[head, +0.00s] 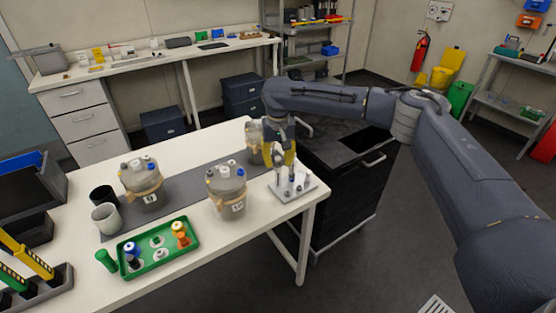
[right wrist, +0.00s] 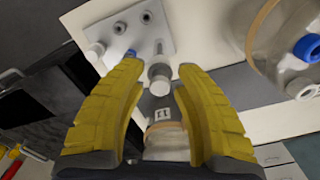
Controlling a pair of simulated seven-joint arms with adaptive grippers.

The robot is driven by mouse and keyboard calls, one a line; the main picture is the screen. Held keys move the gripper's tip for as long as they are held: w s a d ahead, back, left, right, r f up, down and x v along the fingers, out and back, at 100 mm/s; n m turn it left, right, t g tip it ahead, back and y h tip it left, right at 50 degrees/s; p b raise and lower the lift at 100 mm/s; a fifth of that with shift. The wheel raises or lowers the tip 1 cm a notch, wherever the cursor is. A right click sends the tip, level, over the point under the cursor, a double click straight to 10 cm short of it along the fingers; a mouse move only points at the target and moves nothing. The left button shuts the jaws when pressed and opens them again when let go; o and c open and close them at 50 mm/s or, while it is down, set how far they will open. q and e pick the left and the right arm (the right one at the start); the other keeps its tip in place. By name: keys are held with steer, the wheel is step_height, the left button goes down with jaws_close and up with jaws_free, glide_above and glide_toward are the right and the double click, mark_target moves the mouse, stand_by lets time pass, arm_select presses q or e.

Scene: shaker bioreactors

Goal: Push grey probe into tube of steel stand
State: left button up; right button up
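My right gripper (right wrist: 162,68) has yellow fingers and points down over the steel stand at the table's right end in the head view (head: 287,163). It is shut on the grey probe (right wrist: 155,98), which sits between the fingers in the right wrist view. The steel stand (head: 309,190) is a light plate with several upright tubes; it also shows in the wrist view (right wrist: 112,20). The probe's far end lines up with one tube (right wrist: 159,72). I cannot tell how deep it sits in it. My left gripper is out of view.
Lidded jars stand left of the stand: one near (head: 227,190), one farther left (head: 141,183), one behind the gripper (head: 254,142). A green tray (head: 187,254) with coloured probes lies at the front. A black cabinet (head: 345,185) stands beyond the table's right edge.

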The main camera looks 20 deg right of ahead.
steer(key=shift+r, duration=0.1)
step_height(320, 180, up, 12)
stand_by(0.7)
